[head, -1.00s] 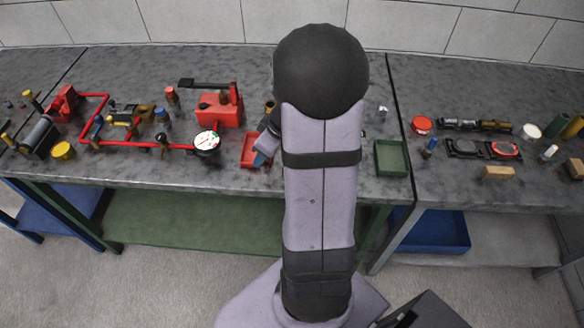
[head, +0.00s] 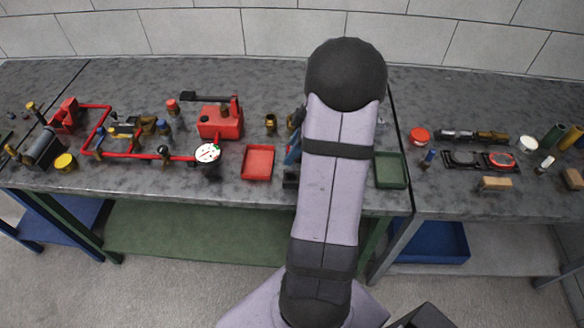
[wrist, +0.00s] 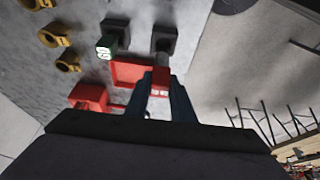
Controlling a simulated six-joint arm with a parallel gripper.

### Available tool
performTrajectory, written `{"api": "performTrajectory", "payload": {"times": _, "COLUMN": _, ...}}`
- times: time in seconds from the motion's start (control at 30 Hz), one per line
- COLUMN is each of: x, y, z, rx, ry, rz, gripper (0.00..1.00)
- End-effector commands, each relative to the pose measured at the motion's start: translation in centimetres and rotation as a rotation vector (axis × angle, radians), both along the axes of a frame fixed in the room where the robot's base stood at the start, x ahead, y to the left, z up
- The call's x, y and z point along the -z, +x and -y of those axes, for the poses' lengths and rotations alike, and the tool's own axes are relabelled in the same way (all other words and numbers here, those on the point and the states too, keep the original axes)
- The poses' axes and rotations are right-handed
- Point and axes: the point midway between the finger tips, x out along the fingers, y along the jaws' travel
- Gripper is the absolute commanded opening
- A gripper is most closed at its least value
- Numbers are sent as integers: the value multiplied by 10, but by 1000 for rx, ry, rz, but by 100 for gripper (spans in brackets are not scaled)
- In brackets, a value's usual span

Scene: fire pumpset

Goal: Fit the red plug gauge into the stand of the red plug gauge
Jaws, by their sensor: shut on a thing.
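The red plug gauge (wrist: 160,82) shows between the blue fingers of my gripper (wrist: 161,88) in the wrist view, with white marks on its near face. My gripper is shut on it. A dark block-shaped stand (wrist: 163,38) lies just beyond the gauge's far end; I cannot tell whether they touch. A second dark stand (wrist: 115,28) is to its left, with a green gauge (wrist: 105,47) by it. In the head view my arm hides most of the gripper; a blue finger (head: 293,150) shows at its left edge, above a dark block (head: 290,177).
An empty red tray (head: 258,162) lies left of my arm and a green tray (head: 390,170) right of it. A red pump box (head: 220,120), red pipework and a dial gauge (head: 207,153) stand farther left. Brass fittings (wrist: 54,36) show in the wrist view.

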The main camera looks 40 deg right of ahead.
Motion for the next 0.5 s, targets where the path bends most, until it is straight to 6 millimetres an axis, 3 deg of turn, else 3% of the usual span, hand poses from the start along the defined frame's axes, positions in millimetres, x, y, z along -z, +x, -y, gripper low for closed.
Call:
{"api": "performTrajectory", "payload": {"times": 0.17, "x": 20, "y": 0, "z": -1, "rx": 0, "ry": 2, "rz": -2, "gripper": 0}}
{"api": "performTrajectory", "payload": {"times": 0.5, "x": 34, "y": 0, "z": -1, "rx": 1, "ry": 3, "rz": -1, "gripper": 0}}
